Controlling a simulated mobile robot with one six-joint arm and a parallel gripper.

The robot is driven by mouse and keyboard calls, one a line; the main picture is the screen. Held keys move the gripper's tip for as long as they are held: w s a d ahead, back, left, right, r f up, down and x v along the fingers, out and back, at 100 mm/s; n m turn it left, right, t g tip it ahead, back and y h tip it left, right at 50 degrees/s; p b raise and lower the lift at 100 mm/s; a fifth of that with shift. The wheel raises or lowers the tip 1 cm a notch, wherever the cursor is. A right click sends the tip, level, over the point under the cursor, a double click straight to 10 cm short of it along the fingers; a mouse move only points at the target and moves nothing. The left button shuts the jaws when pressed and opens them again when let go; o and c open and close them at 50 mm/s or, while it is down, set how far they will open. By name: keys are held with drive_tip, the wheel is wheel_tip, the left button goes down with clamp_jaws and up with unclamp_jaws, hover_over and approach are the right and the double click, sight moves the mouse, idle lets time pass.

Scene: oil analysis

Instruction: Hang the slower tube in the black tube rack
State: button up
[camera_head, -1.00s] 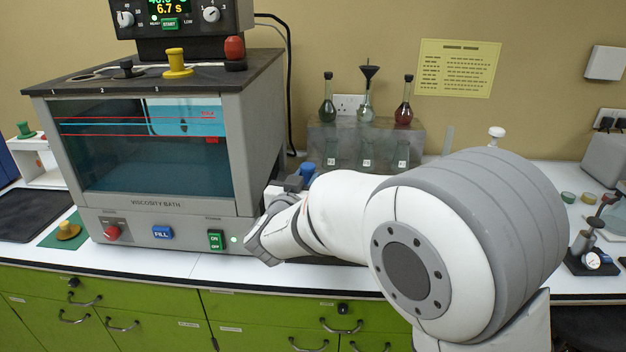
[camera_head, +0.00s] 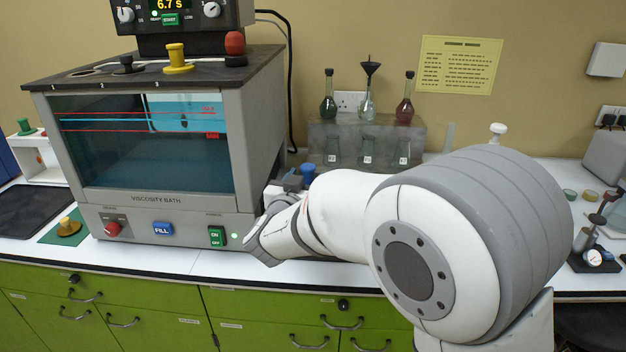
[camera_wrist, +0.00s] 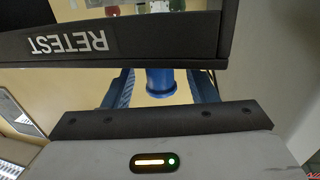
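A blue tube cap (camera_wrist: 160,82) sits between the fingers of my gripper (camera_wrist: 160,88) in the wrist view. The fingers stand apart with gaps beside the near part of the cap. Their tips are hidden behind a black board marked RETEST (camera_wrist: 68,40), so I cannot tell whether they touch it. In the head view a blue cap (camera_head: 307,171) shows just behind my arm, beside a dark block (camera_head: 293,184). My gripper is hidden by my arm there. Any tube below the cap is hidden.
The viscosity bath (camera_head: 155,199) stands left, with black (camera_head: 125,66), yellow (camera_head: 176,63) and red (camera_head: 235,44) stoppers on top. Flasks (camera_head: 367,105) stand on a grey stand behind my arm.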

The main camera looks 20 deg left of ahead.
drive_tip(key=s, duration=0.7)
drive_tip(key=shift+s+d+b, duration=0.2)
drive_tip(key=shift+s+b, duration=0.1)
drive_tip(key=shift+s, duration=0.1)
drive_tip(key=w+d+n+g+y+p, duration=0.2)
drive_tip(key=d+g+y, duration=0.35)
drive_tip(key=d, duration=0.95)
drive_tip(key=s+d+f+g+h, duration=0.2)
drive_tip(key=s+d+g, duration=0.1)
drive_tip(key=s+d, duration=0.3)
drive_tip(key=s+d+f+m+g+h+p, duration=0.1)
drive_tip(key=s+d+f+g+h, duration=0.1)
drive_tip(key=s+d, duration=0.5)
drive_tip(key=s+d+f+m+g+h, duration=0.1)
drive_tip(key=s+d+f+g+h, duration=0.1)
drive_tip(key=s+d+g, duration=0.3)
drive_tip(key=s+d, duration=0.2)
drive_tip(key=d, duration=0.2)
drive_tip(key=shift+f, duration=0.25)
